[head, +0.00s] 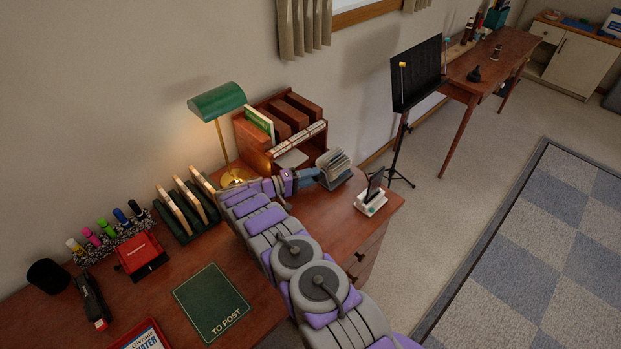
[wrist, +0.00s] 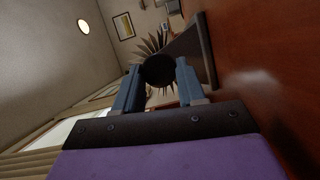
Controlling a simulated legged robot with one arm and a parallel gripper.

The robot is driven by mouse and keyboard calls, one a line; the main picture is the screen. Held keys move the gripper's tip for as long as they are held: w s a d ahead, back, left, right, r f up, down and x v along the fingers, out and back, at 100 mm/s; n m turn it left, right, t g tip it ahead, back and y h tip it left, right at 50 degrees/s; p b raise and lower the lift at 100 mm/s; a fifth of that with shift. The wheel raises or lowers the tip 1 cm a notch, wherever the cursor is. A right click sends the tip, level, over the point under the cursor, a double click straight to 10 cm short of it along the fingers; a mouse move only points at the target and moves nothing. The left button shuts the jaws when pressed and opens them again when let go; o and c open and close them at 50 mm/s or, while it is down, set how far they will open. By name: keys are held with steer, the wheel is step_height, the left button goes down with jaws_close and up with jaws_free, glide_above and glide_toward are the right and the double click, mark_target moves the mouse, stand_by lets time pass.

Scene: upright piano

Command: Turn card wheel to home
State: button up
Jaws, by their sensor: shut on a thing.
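The card wheel (head: 336,166) stands on the desk near its right end, a fan of pale cards on a dark grey stand. My gripper (head: 312,175) reaches it from the left, low over the desk. In the wrist view, my gripper (wrist: 158,82) is shut on a round black knob (wrist: 158,69) at the side of the card wheel. The fanned cards (wrist: 150,44) show behind the knob, and the stand (wrist: 194,48) is to the right. The card facing front cannot be read, and the knob is hidden in the head view.
A wooden desk organiser (head: 280,125) with folders stands behind my forearm, beside a green lamp (head: 217,101). A small device on a white base (head: 371,200) stands right of the card wheel. The desk front holds a green TO POST mat (head: 211,302).

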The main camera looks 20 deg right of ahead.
steer(key=shift+a+f, duration=0.1)
steer(key=o, duration=1)
steer(key=shift+o, duration=0.2)
step_height(320, 180, up, 3)
steer(key=shift+w+r+p, duration=0.1)
steer(key=shift+r+p, duration=0.1)
steer(key=shift+p, duration=0.65)
steer(key=shift+o, duration=0.5)
steer(key=shift+r, duration=0.15)
steer(key=s+a+p, duration=0.1)
steer(key=s, duration=0.4)
steer(key=s+a+p, duration=0.1)
steer(key=s, duration=0.4)
steer(key=s+a+r+p, duration=0.1)
steer(key=s, duration=0.3)
steer(key=shift+s+a+r+p, duration=0.1)
steer(key=shift+s+a+p, duration=0.2)
steer(key=shift+s+p, duration=0.1)
steer(key=shift+c, duration=0.5)
steer(key=shift+s+a, duration=0.35)
steer(key=shift+s, duration=0.05)
